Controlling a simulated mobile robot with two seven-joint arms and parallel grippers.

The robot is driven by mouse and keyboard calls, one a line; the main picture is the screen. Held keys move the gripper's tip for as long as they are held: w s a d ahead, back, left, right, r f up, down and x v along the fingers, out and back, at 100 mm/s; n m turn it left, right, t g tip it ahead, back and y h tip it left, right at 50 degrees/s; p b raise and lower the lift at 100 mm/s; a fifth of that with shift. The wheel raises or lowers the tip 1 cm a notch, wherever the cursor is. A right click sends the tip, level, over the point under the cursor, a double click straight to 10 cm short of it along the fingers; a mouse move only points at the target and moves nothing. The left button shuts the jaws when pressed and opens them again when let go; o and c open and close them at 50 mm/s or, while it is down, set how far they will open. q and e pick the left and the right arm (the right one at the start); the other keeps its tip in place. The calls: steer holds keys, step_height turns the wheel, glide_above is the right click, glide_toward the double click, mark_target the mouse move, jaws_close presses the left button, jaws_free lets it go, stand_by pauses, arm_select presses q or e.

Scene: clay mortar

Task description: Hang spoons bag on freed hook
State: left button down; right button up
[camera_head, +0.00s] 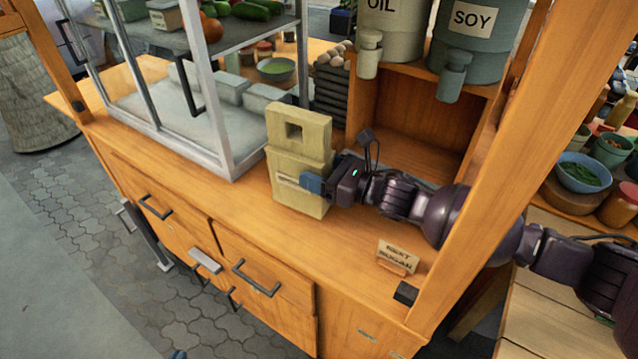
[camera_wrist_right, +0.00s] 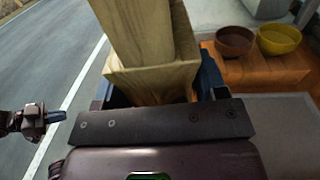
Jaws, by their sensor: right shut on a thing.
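A tan, wood-grained upright block (camera_head: 300,155) with a square hole near its top stands at the counter's front edge, in the middle of the head view. It fills the top middle of the right wrist view (camera_wrist_right: 150,80). My right gripper (camera_head: 312,184) reaches in from the right and is shut on its lower part. I cannot tell whether this is the spoons bag. No hook can be made out. My left gripper (camera_wrist_right: 55,117) shows at the left edge of the wrist view with blue fingertips, away from the block; its opening is unclear.
A glass-sided display case (camera_head: 225,120) stands close left of the block. An orange post (camera_head: 490,150) rises at the right, beside my right arm. A small sign (camera_head: 397,257) stands on the counter (camera_head: 345,240). OIL (camera_head: 390,35) and SOY (camera_head: 478,38) containers stand above an open cubby.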

steer(key=shift+f, duration=1.95)
steer(key=shift+f+b, duration=0.1)
steer(key=shift+b, duration=0.2)
steer(key=o, duration=1.1)
steer(key=v, duration=1.1)
